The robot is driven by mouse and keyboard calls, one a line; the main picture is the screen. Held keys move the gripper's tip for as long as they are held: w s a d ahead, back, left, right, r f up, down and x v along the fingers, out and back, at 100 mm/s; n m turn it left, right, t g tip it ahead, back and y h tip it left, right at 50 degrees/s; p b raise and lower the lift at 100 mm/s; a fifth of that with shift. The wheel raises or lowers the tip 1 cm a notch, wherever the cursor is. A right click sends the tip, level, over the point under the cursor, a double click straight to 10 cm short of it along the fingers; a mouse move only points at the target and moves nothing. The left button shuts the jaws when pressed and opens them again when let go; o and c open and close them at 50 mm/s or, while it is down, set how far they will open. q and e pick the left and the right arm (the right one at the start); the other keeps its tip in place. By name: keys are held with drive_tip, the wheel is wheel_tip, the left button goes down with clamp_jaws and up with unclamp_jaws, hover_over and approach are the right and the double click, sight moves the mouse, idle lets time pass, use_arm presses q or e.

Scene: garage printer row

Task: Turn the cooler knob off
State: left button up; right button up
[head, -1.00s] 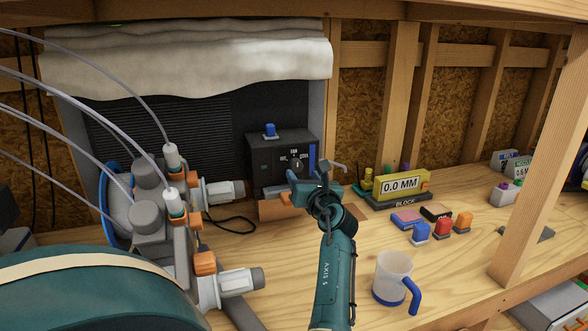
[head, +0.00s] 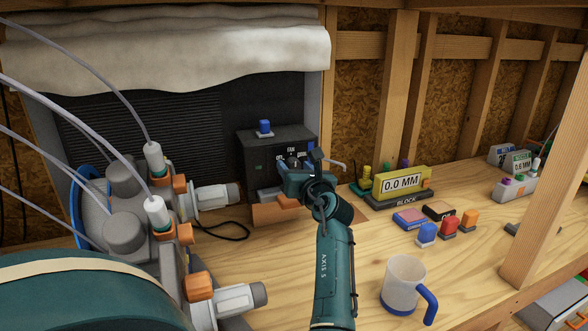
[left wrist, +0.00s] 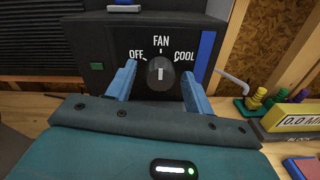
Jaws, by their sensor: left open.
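The cooler (head: 262,155) is a dark box at the back of the bench, with a small blue-topped block on it. In the left wrist view its panel (left wrist: 100,45) reads OFF at left, FAN at top and COOL at right. The round black knob (left wrist: 161,73) sits below FAN, its white line upright. My left gripper (head: 298,170) is open in front of the panel. In the left wrist view its blue fingers (left wrist: 159,70) stand either side of the knob, with gaps visible. In the head view the gripper partly hides the panel. My right gripper is in no view.
A yellow 0.0 MM block (head: 402,182) stands right of the cooler, with small coloured blocks in front. A mug (head: 402,283) stands near the front. A machine with white nozzles (head: 215,197) and cables fills the left. A wooden post (head: 545,200) rises at right.

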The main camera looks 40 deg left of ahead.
use_arm(q)
drive_tip(key=shift+c, duration=0.9)
drive_tip(key=c, duration=0.8)
